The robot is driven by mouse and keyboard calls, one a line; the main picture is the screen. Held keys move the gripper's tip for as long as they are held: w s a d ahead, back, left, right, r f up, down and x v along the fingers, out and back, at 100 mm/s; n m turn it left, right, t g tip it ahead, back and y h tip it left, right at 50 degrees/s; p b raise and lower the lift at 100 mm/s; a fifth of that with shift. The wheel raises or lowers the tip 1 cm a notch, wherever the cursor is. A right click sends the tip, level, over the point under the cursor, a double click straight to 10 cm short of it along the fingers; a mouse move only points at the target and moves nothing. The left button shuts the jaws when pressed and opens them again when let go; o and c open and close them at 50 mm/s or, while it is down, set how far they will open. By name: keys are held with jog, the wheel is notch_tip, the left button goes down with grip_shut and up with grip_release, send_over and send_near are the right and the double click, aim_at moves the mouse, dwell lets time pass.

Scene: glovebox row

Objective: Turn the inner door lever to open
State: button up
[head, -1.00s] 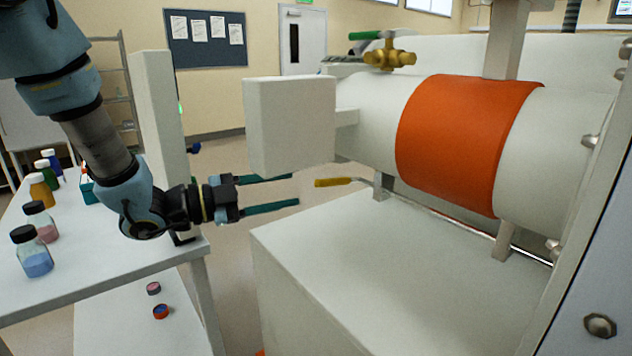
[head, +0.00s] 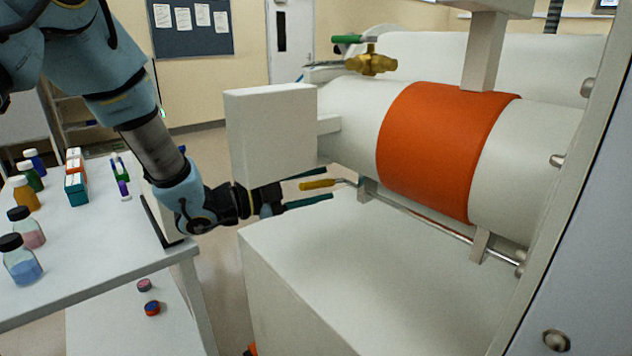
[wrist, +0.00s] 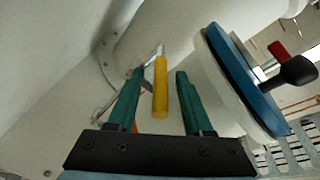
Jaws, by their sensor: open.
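A lever with a yellow grip (head: 318,184) sticks out to the left from a metal rod (head: 425,224) under the white cylindrical chamber (head: 355,120). My gripper (head: 327,185) is open, with one teal finger on each side of the yellow grip. In the wrist view the yellow grip (wrist: 160,88) lies between the two fingers of my gripper (wrist: 159,76), with visible gaps beside it. The fingers are not closed on it. The inner door itself cannot be made out.
A white block (head: 271,135) hangs close above my gripper. An orange band (head: 445,150) wraps the chamber. A brass valve (head: 371,62) with a green handle sits on top. A blue disc (wrist: 243,75) is at right in the wrist view. Bottles and boxes stand on the left table (head: 110,255).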

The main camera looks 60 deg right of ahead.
jog(key=shift+c, duration=0.4)
grip_shut()
dwell(1.0)
